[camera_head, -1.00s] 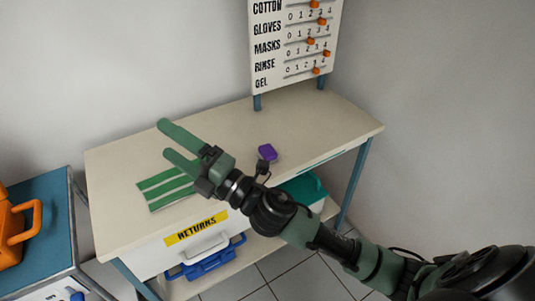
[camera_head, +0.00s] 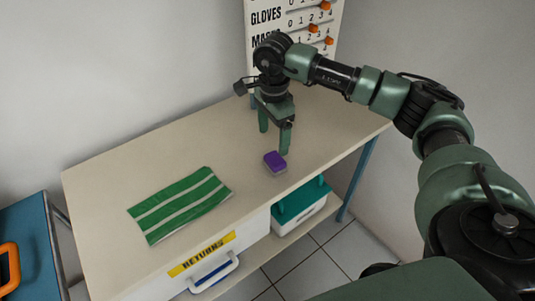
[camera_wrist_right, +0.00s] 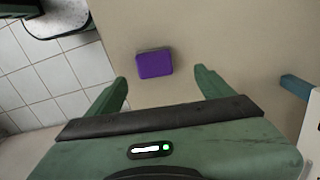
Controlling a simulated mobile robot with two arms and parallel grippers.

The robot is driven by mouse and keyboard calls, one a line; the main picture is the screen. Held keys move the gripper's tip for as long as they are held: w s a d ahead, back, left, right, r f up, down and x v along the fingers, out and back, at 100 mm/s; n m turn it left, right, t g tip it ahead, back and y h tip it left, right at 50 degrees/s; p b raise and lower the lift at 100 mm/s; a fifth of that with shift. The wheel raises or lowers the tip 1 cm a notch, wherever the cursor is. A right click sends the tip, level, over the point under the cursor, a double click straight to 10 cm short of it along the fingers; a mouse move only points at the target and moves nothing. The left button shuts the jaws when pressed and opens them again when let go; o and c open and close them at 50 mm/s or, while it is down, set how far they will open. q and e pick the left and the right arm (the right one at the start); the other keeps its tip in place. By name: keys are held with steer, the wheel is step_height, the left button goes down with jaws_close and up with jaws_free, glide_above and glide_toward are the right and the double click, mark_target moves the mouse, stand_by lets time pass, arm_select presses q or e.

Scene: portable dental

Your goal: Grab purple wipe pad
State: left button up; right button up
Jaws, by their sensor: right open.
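The purple wipe pad (camera_head: 275,162) lies on the beige table top near its front edge. My right gripper (camera_head: 274,142) points down just behind and above it, with its fingers apart and nothing between them. In the right wrist view the purple wipe pad (camera_wrist_right: 154,63) lies ahead of the open fingers of my right gripper (camera_wrist_right: 162,88), roughly centred between them. The gripper does not appear to touch the pad. My left gripper is not in view.
A green striped cloth (camera_head: 180,205) lies on the table at left. A counter board (camera_head: 290,20) stands at the back. Below are a teal-lidded box (camera_head: 299,203) and a RETURNS drawer (camera_head: 215,262). A blue cart (camera_head: 30,235) is at far left.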

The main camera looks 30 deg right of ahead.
mark_target(275, 158)
steer(key=f, duration=0.1)
steer(key=s+f+p, duration=0.1)
steer(key=shift+s+f, duration=0.15)
steer(key=shift+f, duration=0.2)
step_height(275, 158, down, 3)
steer(key=shift+r+p, duration=0.15)
steer(key=shift+p, duration=0.15)
steer(key=shift+f, duration=0.75)
steer(key=c, duration=1.2)
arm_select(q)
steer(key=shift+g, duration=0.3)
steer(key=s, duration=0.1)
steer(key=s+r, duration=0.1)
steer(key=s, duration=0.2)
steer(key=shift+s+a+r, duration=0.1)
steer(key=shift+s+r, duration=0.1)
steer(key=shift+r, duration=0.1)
arm_select(e)
steer(key=shift+c, duration=1.1)
steer(key=shift+r, duration=0.1)
